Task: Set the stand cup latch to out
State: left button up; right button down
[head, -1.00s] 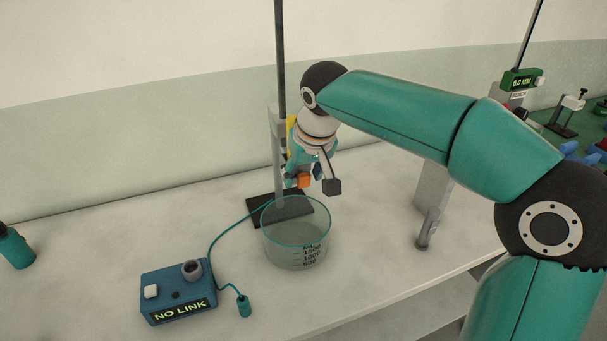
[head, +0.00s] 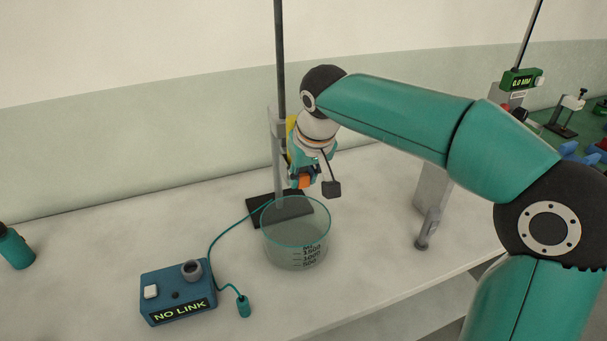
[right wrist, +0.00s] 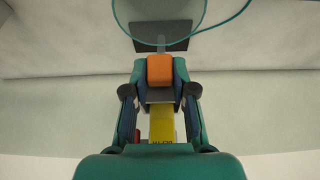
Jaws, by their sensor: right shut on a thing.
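The retort-like stand has a dark upright rod (head: 280,60) on a dark base plate (head: 262,208). An orange block (head: 305,182), which looks like the latch, sits at the stand above the glass beaker. My right gripper (head: 303,178) is around it, jaws closed on its sides. In the right wrist view the orange block (right wrist: 160,70) lies between the fingertips, with a yellow strip (right wrist: 162,122) behind it. The cup itself is hard to tell behind my gripper. My left gripper does not show.
A clear glass beaker (head: 295,240) stands just below my right gripper. A grey block with a lever (head: 428,228) stands to the right. The bench at left is mostly clear.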

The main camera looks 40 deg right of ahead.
jog(key=shift+s+a+f+b, duration=0.15)
jog(key=shift+s+b, duration=0.15)
jog(key=shift+s, duration=0.4)
jog(key=c, duration=0.9)
grip_release()
jog(key=shift+s+a, duration=0.1)
jog(key=v, duration=1.2)
